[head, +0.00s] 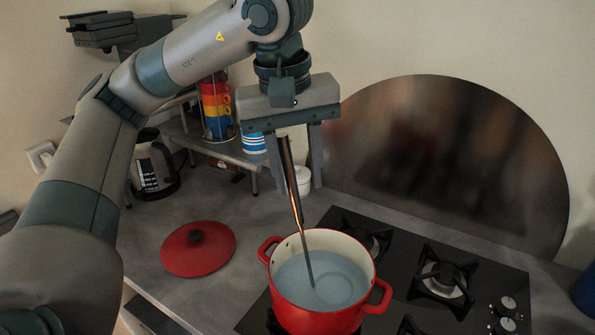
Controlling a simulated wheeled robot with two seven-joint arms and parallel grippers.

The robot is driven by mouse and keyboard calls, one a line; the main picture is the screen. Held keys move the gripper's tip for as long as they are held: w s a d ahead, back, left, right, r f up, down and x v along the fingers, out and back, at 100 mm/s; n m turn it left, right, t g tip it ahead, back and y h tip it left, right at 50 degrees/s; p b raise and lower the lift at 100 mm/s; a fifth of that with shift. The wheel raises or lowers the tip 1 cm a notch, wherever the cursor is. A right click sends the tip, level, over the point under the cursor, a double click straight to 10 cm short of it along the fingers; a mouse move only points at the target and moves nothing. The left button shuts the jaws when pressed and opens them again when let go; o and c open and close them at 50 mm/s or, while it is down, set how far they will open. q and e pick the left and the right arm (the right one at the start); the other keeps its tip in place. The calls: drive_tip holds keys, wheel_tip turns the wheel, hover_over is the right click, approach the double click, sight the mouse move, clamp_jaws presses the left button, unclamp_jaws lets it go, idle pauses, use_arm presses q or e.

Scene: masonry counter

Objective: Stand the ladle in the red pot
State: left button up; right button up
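The ladle (295,195) has a thin copper-coloured handle. It leans on a slant, its lower end inside the pot and its top pointing up and left. I cannot clearly make out its bowl. My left gripper (294,180) is above the pot, pointing down, its two fingers wide apart on either side of the upper handle. The handle shows gaps to the fingers. My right gripper is not in view.
A red lid (198,249) lies on the counter left of the pot. A kettle (152,165) and a small shelf with stacked coloured cups (216,107) and a blue striped cup (253,143) stand behind. A white container (302,181) is behind the gripper. A round dark panel (450,150) backs the hob (490,268).

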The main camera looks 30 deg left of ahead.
use_arm(q)
wheel_tip(320, 180, up, 17)
drive_tip(key=s, duration=0.2)
drive_tip(key=shift+s+a, duration=0.25)
drive_tip(key=shift+s, duration=0.05)
idle(0.7)
idle(0.7)
